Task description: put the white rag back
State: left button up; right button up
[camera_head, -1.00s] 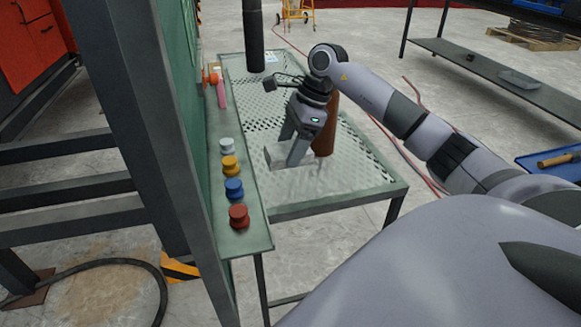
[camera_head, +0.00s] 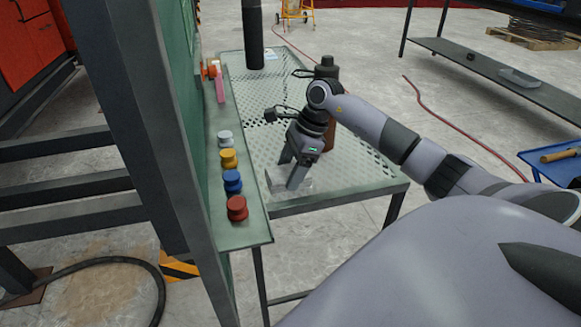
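The white rag (camera_head: 276,181) is a pale patch low over the near part of the perforated metal table (camera_head: 360,180). My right gripper (camera_head: 291,173) points down at it, its two fingers apart with the rag at their tips. It appears shut on the rag, though the fingers partly hide it. I cannot tell whether the rag touches the tabletop. My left gripper is not in view.
A black cylinder (camera_head: 253,35) stands at the table's far end. The green ledge on the left holds red (camera_head: 237,208), blue (camera_head: 232,181), yellow (camera_head: 228,159) and white (camera_head: 225,138) knobs and a pink item (camera_head: 219,88).

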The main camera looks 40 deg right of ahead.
jog(key=o, duration=0.4)
jog(key=shift+c, duration=0.2)
jog(key=shift+r, duration=0.15)
pick_arm(q)
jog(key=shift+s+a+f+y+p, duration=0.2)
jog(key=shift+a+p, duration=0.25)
jog(key=shift+p, duration=0.15)
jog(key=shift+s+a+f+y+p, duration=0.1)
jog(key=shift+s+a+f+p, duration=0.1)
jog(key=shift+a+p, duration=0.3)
pick_arm(e)
jog(key=v, duration=1.2)
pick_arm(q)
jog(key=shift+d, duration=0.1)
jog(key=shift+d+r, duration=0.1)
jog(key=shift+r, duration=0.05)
